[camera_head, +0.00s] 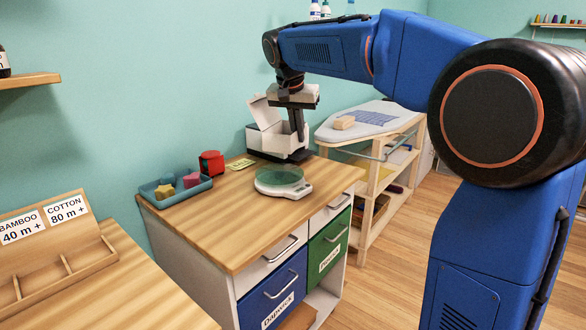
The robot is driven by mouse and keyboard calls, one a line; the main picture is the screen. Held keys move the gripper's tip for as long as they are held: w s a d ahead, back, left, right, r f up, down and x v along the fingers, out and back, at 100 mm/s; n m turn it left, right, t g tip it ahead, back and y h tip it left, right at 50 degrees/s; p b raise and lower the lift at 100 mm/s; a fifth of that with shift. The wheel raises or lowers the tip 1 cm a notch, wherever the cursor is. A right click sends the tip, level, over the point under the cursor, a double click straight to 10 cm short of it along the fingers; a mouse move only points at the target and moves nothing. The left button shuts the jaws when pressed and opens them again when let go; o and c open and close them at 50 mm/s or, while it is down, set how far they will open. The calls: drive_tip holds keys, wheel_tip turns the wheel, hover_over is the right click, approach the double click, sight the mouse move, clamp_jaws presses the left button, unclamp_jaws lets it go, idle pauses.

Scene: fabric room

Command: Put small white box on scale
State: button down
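A small white box (264,139) with its lid raised stands at the back right of the wooden-topped cabinet, near the wall. A round scale (296,191) with a greenish plate and white body sits in front of it, with nothing visible on the plate. My gripper (298,132) points down at the right side of the white box and overlaps it in the picture. One dark finger shows; the other is hidden or cannot be made out. Whether the finger touches the box cannot be told.
A blue tray (178,193) with coloured shapes, a red object (211,163) and a green-yellow card (240,164) lie left of the box. An ironing board (372,122) on a wooden stand is to the right. The cabinet top's front left (215,235) is clear.

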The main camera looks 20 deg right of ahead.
drive_tip(key=shift+d+f, duration=0.1)
drive_tip(key=shift+f, duration=4.7)
drive_tip(key=shift+f, duration=0.1)
drive_tip(key=c, duration=2)
unclamp_jaws()
drive_tip(key=v, duration=1.2)
drive_tip(key=s+d+f+n+y, duration=0.1)
drive_tip(key=s+d+f+n, duration=0.1)
drive_tip(key=s+f, duration=0.6)
drive_tip(key=s+d+f+n, duration=0.2)
drive_tip(key=s+f, duration=0.6)
drive_tip(key=s, duration=0.8)
drive_tip(key=s+d+f+n+t+y, duration=0.1)
drive_tip(key=s+d+f+n, duration=0.2)
drive_tip(key=s+f, duration=0.5)
drive_tip(key=shift+s+d+f+y, duration=0.1)
drive_tip(key=shift+s+d+y, duration=0.1)
drive_tip(key=shift+s, duration=0.75)
drive_tip(key=shift+s+d+f+y, duration=0.1)
drive_tip(key=shift+s+d, duration=0.1)
drive_tip(key=shift+s, duration=0.75)
